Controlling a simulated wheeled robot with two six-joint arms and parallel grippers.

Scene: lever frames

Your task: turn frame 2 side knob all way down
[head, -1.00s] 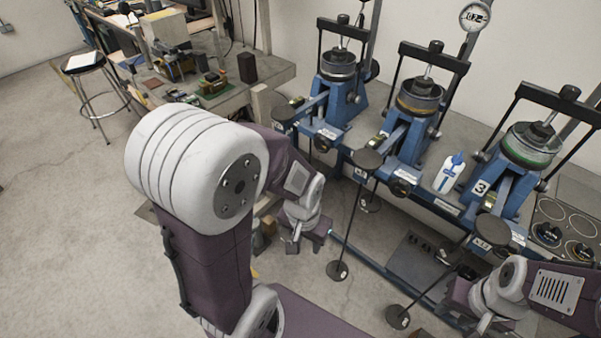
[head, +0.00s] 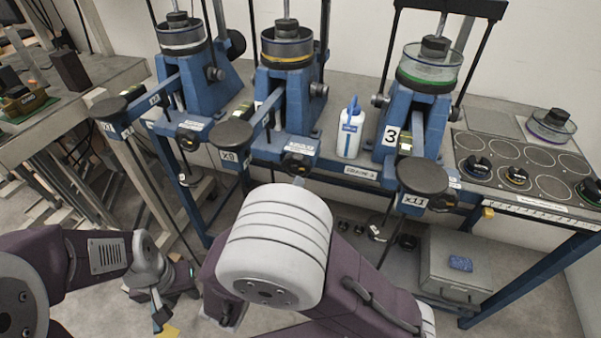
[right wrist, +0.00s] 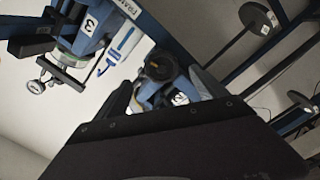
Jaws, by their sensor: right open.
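Frame 2 is the blue middle lever frame (head: 285,105) in the head view, with a yellow-ringed cell on top. A dark side knob (head: 318,88) sticks out on its right side. In the right wrist view a dark round knob (right wrist: 158,68) faces me beside a label "2"; I cannot tell how far it is turned. My right gripper (right wrist: 160,77) has its fingers apart, with the knob framed between them and no visible contact. In the head view my right arm hides that gripper. My left gripper (head: 182,276) is low at left, away from the frames; its jaws are unclear.
A white and blue bottle (head: 350,130) stands between frame 2 and the frame labelled 3 (head: 415,125). Round black pads, one marked x9 (head: 230,133), jut out in front. A front knob (head: 297,165) sits on the rail. A metal case (head: 455,265) is below the bench.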

